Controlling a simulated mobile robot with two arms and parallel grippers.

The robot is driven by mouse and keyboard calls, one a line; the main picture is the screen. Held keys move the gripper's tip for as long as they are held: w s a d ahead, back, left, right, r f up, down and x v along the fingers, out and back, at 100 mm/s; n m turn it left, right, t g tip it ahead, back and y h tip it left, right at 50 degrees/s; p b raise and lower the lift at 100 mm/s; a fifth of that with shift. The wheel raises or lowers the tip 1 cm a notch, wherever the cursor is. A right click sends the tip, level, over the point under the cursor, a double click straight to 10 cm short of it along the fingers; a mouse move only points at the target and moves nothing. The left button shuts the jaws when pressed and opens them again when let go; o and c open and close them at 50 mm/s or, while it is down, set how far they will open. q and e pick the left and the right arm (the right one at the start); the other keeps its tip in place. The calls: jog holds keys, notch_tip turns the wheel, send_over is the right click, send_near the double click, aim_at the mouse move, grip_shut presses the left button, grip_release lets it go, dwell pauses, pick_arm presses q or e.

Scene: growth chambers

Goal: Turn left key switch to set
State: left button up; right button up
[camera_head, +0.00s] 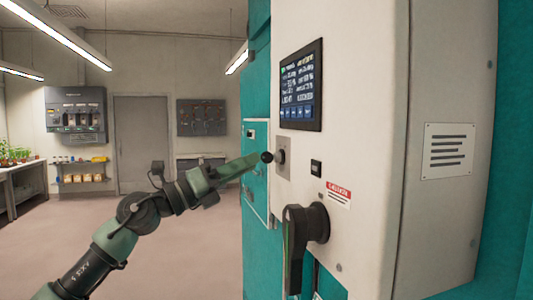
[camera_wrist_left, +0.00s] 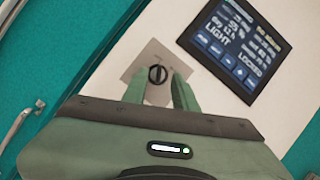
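The key switch (camera_wrist_left: 158,74) is a round dark piece with a slot, on a grey square plate (camera_wrist_left: 143,58) on the white panel. In the head view the plate (camera_head: 283,158) is below the screen, partly behind a small black ball whose belonging I cannot tell. My left gripper (camera_head: 256,160) reaches the plate from the left. In the left wrist view its two green fingers (camera_wrist_left: 159,90) are apart, with the switch showing between their tips. Whether they touch it I cannot tell. My right gripper is not in view.
A lit screen (camera_head: 301,86) sits above the switch; its text includes "LIGHT" and "LOCKED" in the wrist view. A big black handle (camera_head: 305,240) sticks out below, near a small black button (camera_head: 316,168). Teal cabinets stand behind. The floor (camera_head: 190,250) at left is clear.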

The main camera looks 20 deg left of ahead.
aim_at(266, 155)
pick_arm(q)
jog(key=p+x, duration=0.1)
jog(key=x, duration=0.3)
jog(key=shift+w+d+r+p, duration=0.2)
jog(key=shift+p, duration=0.2)
jog(key=shift+w+d, duration=0.25)
jog(key=shift+w, duration=0.15)
